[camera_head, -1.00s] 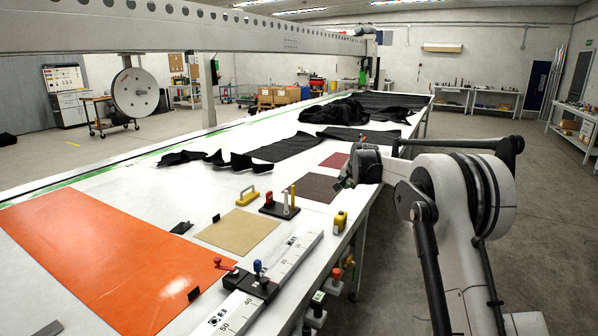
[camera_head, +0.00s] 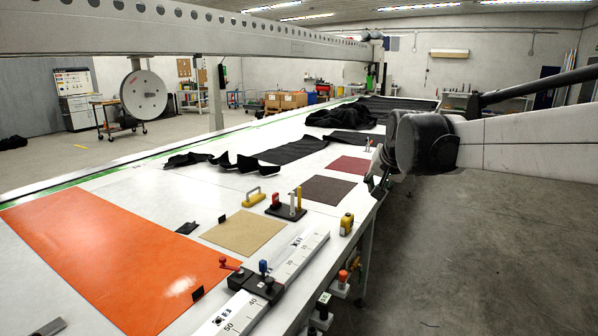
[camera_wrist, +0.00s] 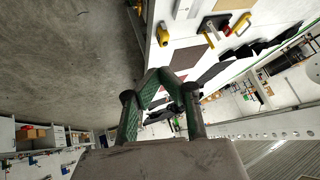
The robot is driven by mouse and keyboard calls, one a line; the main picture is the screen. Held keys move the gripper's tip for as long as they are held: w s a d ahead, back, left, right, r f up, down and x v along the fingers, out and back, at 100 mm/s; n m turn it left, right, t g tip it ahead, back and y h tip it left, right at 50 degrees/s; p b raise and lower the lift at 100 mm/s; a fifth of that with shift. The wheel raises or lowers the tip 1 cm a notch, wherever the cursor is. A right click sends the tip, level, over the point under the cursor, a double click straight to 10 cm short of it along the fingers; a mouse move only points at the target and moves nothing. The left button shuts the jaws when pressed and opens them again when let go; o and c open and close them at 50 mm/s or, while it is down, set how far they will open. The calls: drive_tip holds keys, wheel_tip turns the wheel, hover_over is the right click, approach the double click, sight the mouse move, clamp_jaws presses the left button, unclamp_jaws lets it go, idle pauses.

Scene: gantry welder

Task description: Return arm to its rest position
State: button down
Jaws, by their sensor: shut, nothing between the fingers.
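My arm reaches in from the right in the head view. My gripper (camera_head: 372,182) hangs beside the right edge of the long white table (camera_head: 190,262), small and partly hidden by my wrist. In the wrist view, my gripper (camera_wrist: 163,78) has its green fingers drawn together with nothing between them. It points toward the table edge and the grey floor, apart from the objects on the table.
An orange sheet (camera_head: 110,255), a tan sheet (camera_head: 243,232), a yellow handle (camera_head: 254,197) and a white ruler (camera_head: 290,262) lie on the table. A yellow tape measure (camera_head: 346,223) sits near its right edge. Grey floor (camera_head: 480,250) is clear at right.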

drive_tip(key=s+f+n, duration=0.1)
drive_tip(key=s+f, duration=0.4)
drive_tip(key=s, duration=0.7)
drive_tip(key=s+f+n+b, duration=0.1)
drive_tip(key=s+f, duration=0.3)
drive_tip(key=s, duration=0.8)
drive_tip(key=s+f+n+b, duration=0.1)
drive_tip(key=s+f, duration=0.4)
drive_tip(key=s, duration=0.7)
drive_tip(key=shift+s+d+f+n+g+h, duration=0.2)
drive_tip(key=shift+s+f+n+g+h, duration=0.1)
drive_tip(key=shift+f+g, duration=0.1)
